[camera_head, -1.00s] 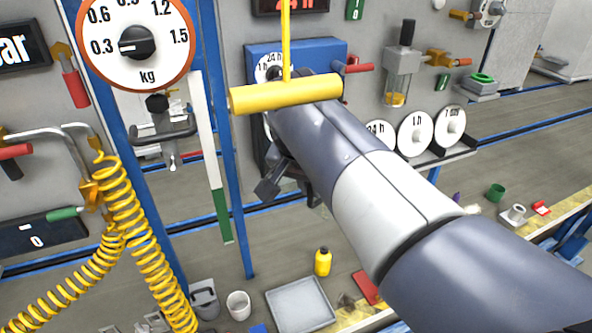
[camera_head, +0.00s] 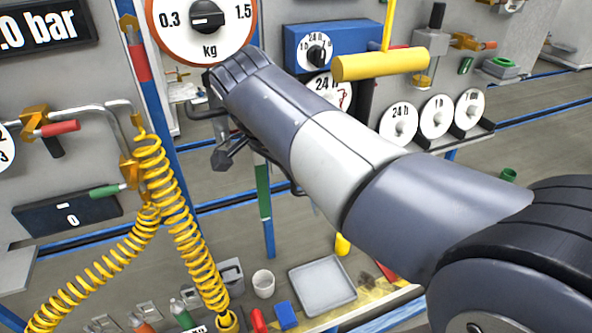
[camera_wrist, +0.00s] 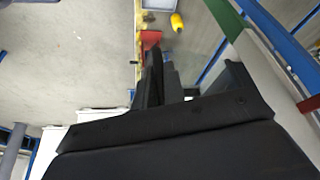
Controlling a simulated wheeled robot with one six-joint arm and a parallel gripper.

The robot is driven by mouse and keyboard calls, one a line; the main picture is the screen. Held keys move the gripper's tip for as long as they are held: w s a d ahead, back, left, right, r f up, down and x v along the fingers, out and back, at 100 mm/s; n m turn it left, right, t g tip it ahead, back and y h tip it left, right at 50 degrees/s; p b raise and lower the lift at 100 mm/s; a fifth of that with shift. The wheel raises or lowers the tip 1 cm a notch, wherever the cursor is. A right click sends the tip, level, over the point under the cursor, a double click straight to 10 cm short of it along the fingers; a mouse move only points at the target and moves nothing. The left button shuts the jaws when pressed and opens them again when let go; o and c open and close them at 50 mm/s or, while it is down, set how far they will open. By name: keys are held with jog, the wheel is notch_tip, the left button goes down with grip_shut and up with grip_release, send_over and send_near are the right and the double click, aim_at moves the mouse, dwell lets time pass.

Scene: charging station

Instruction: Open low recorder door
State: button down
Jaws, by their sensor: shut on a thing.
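The low recorder is not labelled here; a blue recorder box (camera_head: 357,42) with a 24 h dial is on the wall right of my forearm. A round chart disc (camera_head: 331,86) shows below it, partly hidden. My gripper (camera_head: 222,157) is left of the box, under the kg dial. In the wrist view its dark jaws (camera_wrist: 190,82) are in sight. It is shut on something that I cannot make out. A thin dark curved edge (camera_head: 292,181) shows below my forearm; I cannot tell whether it belongs to a door. My arm hides much of this area.
The kg dial (camera_head: 205,20) is just above my gripper. A yellow T-handle (camera_head: 380,64) hangs before the blue box. A green and white strip (camera_head: 263,190) is close by. Coiled yellow hoses (camera_head: 180,220) hang at left. A grey tray (camera_head: 322,287) is below.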

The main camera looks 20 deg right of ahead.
jog(key=shift+w+r, duration=0.1)
jog(key=c, duration=1.5)
grip_release()
